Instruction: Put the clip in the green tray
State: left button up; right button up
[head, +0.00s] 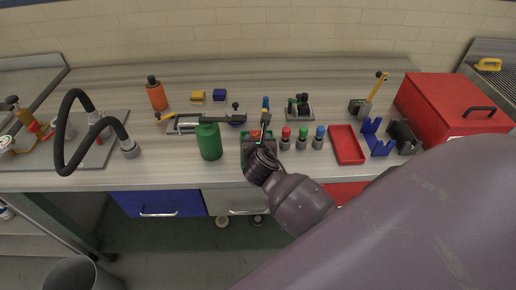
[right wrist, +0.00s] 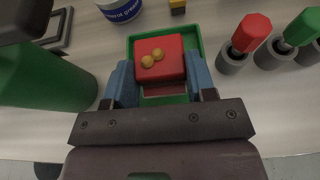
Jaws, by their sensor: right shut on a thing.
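The clip (right wrist: 172,68), a red block with two yellow-orange round spots, sits between the blue-padded fingers of my right gripper (right wrist: 160,84) in the right wrist view. The gripper is shut on it. The green tray (right wrist: 194,38) lies behind and below the clip in that view, and the clip hides much of its inside. I cannot tell whether the clip touches the tray floor. In the head view my right gripper (head: 262,138) is over the green tray (head: 244,136), which the gripper and wrist partly cover. My left gripper is not in view.
A green canister (head: 209,142) stands close left of the tray. Red, green and blue-capped holders (head: 286,139) stand close right. Farther right are a red tray (head: 347,144), a blue holder (head: 376,138) and a red toolbox (head: 450,103). An orange bottle (head: 157,95) stands at the back left.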

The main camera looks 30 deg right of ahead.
jog(key=shift+f, duration=1.7)
jog(key=shift+f, duration=0.15)
jog(key=o, duration=1.1)
jog(key=v, duration=1.2)
jog(key=s+f+m+y, duration=0.2)
jog(key=s+f+m, duration=0.1)
jog(key=m, duration=0.6)
jog(key=s+f+m+y, duration=0.2)
jog(key=s+f+m, duration=0.2)
jog(key=m, duration=0.6)
jog(key=s+f+m+y, duration=0.3)
jog(key=s+f+m, duration=0.1)
jog(key=m, duration=0.5)
jog(key=shift+s+d+m, duration=0.35)
jog(key=shift+s+m, duration=0.05)
jog(key=shift+s, duration=0.15)
